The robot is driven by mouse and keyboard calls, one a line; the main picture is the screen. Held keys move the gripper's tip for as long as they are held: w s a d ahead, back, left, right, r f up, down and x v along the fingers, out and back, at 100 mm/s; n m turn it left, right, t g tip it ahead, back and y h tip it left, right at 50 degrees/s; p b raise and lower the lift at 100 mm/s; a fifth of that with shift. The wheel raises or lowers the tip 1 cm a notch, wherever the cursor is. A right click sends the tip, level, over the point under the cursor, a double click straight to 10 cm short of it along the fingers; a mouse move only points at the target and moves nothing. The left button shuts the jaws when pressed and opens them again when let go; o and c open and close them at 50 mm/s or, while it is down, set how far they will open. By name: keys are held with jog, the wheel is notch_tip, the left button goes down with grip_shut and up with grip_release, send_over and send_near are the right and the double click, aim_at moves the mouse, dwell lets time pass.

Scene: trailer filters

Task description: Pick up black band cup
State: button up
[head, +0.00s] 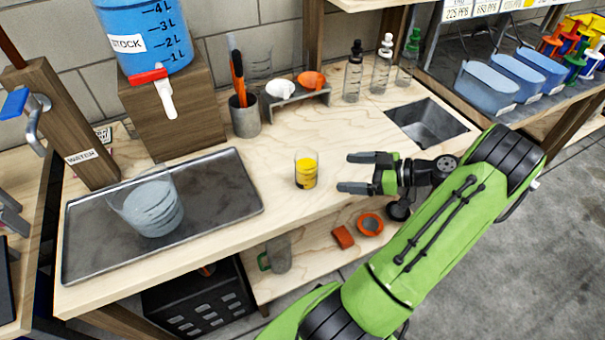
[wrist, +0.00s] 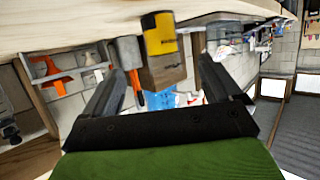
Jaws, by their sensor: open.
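A small clear cup (head: 306,172) with yellow in its lower part stands upright on the wooden bench. The fingers and the cup are apart. In the wrist view, which is upside down, the yellow and dark cup (wrist: 159,35) lies ahead of my gripper (wrist: 160,66), roughly centred between the fingers.
A metal tray (head: 232,205) with a large clear container (head: 150,205) is at left. A blue stock tank (head: 145,35) stands behind. A grey tool holder (head: 245,117) and small rack (head: 295,95) are behind the cup. A sink (head: 428,122) is at right.

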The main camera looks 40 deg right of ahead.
aim_at(312, 172)
jog(key=b+x, duration=0.2)
jog(key=x, duration=0.9)
jog(key=shift+f, duration=0.15)
jog(key=c, duration=1.2)
jog(key=shift+c, duration=0.2)
